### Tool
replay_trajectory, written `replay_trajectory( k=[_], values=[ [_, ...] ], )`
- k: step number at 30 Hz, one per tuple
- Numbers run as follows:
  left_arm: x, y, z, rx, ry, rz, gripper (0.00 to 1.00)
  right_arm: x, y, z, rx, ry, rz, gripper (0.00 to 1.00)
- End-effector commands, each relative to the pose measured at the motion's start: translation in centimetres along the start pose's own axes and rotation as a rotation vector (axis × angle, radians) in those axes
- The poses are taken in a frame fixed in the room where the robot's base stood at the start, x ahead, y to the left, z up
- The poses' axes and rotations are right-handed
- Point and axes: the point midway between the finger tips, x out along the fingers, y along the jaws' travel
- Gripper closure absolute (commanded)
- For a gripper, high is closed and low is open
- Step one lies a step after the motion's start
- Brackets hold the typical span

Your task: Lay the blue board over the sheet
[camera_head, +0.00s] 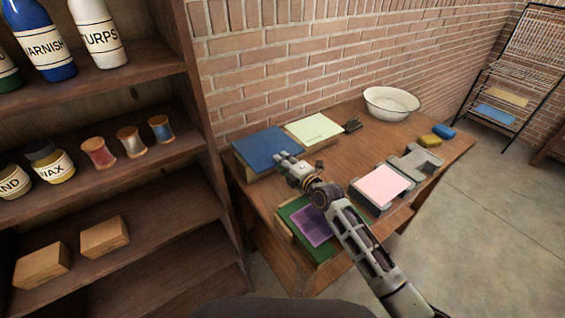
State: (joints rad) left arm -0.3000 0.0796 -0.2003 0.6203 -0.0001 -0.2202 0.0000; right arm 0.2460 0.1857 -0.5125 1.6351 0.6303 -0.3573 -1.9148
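The blue board (262,146) lies flat at the table's back left corner, on top of a wooden-sided stack or block. My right gripper (284,160) is at the board's near right edge. Whether it touches the board, and whether its fingers are open or shut, I cannot tell. Several sheets show: a pale green one (314,129) right of the blue board, a pink one (381,185) on a grey press (410,165), and a purple one (309,226) on a green board (291,208), partly hidden by my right arm. My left gripper is not in view.
A white basin (391,103) stands at the back of the wooden table (350,150). A small dark tool (352,125) lies near the pale green sheet. Yellow (430,141) and blue (444,131) blocks sit at the right. A shelf (120,190) with bottles and spools stands left.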

Motion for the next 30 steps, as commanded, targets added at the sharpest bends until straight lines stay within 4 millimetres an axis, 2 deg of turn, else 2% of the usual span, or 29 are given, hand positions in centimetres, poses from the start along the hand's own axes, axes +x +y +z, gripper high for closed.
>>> replay_trajectory(
  k=[11, 20, 30],
  values=[
    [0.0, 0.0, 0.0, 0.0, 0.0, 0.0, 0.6, 0.0, -0.1, 0.0, 0.0, 0.0, -0.001, 1.0],
    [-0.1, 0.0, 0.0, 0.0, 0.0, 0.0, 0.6, -0.1, 0.1, 0.0, 0.0, 0.0, -0.002, 1.0],
    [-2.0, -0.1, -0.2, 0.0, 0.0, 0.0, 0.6, -0.4, 2.4, 0.0, -0.001, 0.001, -0.002, 1.0]
  ],
)
